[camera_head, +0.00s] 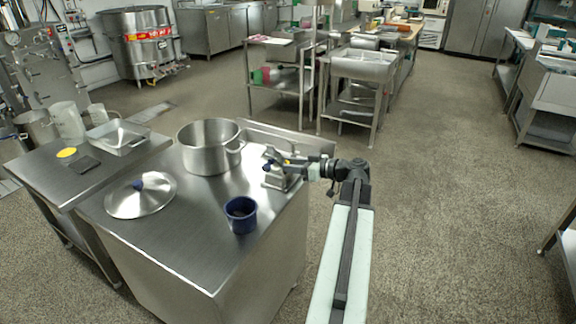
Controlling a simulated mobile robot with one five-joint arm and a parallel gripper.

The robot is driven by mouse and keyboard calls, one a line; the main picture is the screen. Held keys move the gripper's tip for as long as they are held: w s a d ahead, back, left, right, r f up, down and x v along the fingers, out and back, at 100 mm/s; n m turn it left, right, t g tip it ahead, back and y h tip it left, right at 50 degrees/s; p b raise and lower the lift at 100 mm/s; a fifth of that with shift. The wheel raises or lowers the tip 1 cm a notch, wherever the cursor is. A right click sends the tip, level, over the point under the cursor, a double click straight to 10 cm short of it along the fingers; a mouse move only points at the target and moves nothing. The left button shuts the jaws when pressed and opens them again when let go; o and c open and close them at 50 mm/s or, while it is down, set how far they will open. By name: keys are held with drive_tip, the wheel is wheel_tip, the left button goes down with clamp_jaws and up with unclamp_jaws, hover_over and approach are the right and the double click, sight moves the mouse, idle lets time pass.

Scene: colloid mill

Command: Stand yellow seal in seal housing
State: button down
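A flat yellow disc (66,152) lies on the left steel table, beside a dark square piece. A much smaller yellow spot (286,161) shows at my gripper (277,162). I cannot tell which of the two is the yellow seal. My gripper is at the right edge of the nearer steel cabinet, right over or against a small grey metal block (280,181) with blue parts. This block may be the seal housing, but it is too small to be sure. The fingers are too small and partly hidden to tell whether they are open or shut.
On the cabinet top (183,240) stand a large steel pot (209,150), a lid with a blue knob (140,199) and a dark blue cup (241,216). The left table holds a shallow metal tray (118,139) and jugs.

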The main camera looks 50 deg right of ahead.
drive_tip(key=shift+s+f, duration=0.1)
drive_tip(key=shift+f, duration=0.2)
drive_tip(key=c, duration=0.8)
unclamp_jaws()
drive_tip(key=shift+r, duration=0.1)
drive_tip(key=shift+c, duration=0.2)
drive_tip(key=shift+s, duration=0.15)
drive_tip(key=p+v, duration=0.1)
drive_tip(key=v, duration=0.6)
drive_tip(key=shift+s+r+p, duration=0.2)
drive_tip(key=shift+s+p, duration=0.1)
drive_tip(key=shift+p, duration=0.05)
